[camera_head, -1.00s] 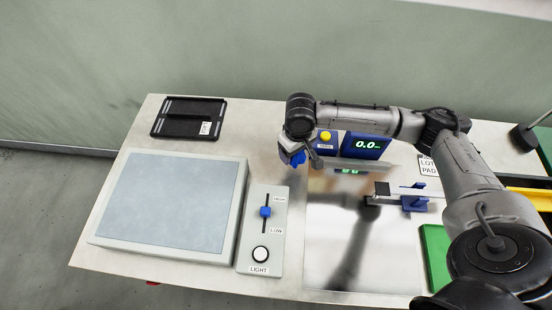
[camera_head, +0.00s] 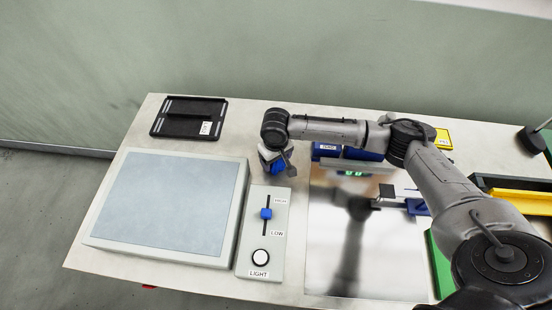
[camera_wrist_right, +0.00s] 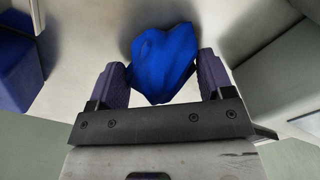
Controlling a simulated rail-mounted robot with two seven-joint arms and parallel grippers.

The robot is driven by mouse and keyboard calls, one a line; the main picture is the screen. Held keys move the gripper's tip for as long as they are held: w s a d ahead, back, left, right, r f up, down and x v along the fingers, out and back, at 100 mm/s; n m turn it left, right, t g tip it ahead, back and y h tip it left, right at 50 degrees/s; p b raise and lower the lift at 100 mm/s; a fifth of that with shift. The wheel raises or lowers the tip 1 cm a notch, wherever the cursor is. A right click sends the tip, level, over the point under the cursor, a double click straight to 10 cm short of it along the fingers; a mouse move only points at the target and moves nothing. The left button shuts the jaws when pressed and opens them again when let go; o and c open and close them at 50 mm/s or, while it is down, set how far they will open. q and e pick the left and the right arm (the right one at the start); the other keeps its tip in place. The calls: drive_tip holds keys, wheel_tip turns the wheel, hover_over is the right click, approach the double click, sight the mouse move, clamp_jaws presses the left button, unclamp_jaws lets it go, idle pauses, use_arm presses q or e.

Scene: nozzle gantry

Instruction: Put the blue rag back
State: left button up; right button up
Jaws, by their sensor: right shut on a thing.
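The blue rag (camera_wrist_right: 165,62) is a crumpled bright blue bundle between the two fingers of my right gripper (camera_wrist_right: 163,80) in the right wrist view. In the head view the rag (camera_head: 278,168) shows as a small blue patch under the wrist of my right arm. My right gripper (camera_head: 274,160) is shut on it, over the table just beyond the light slider panel and right of the light pad's far corner. The arm hides part of the gripper. My left gripper is not in view.
A black tray (camera_head: 165,127) lies at the far left. The large light pad (camera_head: 165,205) and the slider panel (camera_head: 248,245) fill the front left. A reflective plate (camera_head: 330,265) with a blue device (camera_head: 327,151) behind it lies to the right. The tabletop between tray and device is clear.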

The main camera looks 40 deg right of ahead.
idle(0.3)
drive_tip(key=o, duration=0.9)
drive_tip(key=shift+f, duration=0.15)
wheel_tip(320, 180, up, 11)
drive_tip(key=shift+f+p, duration=0.15)
drive_tip(key=shift+p, duration=1)
drive_tip(key=shift+r, duration=0.8)
